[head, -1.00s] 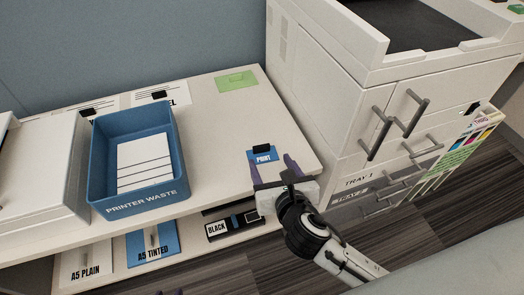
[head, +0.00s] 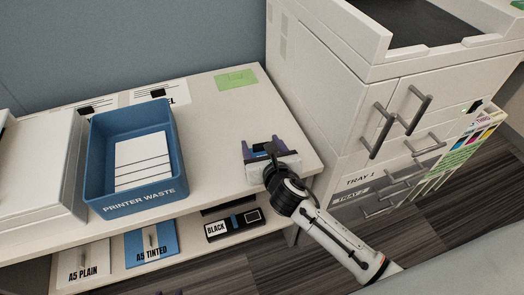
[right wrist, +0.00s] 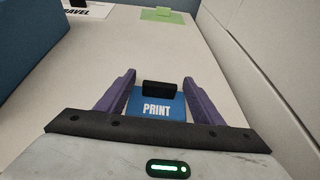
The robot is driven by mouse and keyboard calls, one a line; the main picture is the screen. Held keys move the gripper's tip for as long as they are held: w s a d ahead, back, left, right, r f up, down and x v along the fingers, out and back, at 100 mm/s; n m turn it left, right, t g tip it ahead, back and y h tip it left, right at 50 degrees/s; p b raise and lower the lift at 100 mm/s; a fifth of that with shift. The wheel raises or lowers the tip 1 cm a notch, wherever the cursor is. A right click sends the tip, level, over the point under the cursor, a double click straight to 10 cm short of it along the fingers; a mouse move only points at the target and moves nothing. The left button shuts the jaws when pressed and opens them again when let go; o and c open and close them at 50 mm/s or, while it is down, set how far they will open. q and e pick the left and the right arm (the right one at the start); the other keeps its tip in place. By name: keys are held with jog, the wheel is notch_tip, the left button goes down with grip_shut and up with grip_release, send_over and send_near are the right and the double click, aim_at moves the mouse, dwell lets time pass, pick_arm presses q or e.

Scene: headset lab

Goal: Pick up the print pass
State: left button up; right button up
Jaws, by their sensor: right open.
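The print pass is a blue card marked PRINT with a black block at its far edge. In the right wrist view the print pass (right wrist: 157,106) lies on the white table between the two purple fingers of my right gripper (right wrist: 159,86). The fingers are open, with a gap on each side of the black block. In the head view my right gripper (head: 262,148) is over the table's right part and hides most of the pass.
A blue PRINTER WASTE tray (head: 139,197) with paper stands left on the table (head: 215,135). A green card (head: 236,79) lies at the back. The white printer (head: 325,90) stands close on the right. A shelf below holds a BLACK box (head: 235,225).

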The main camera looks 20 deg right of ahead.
jog(key=c, duration=1.1)
jog(key=shift+r, duration=0.1)
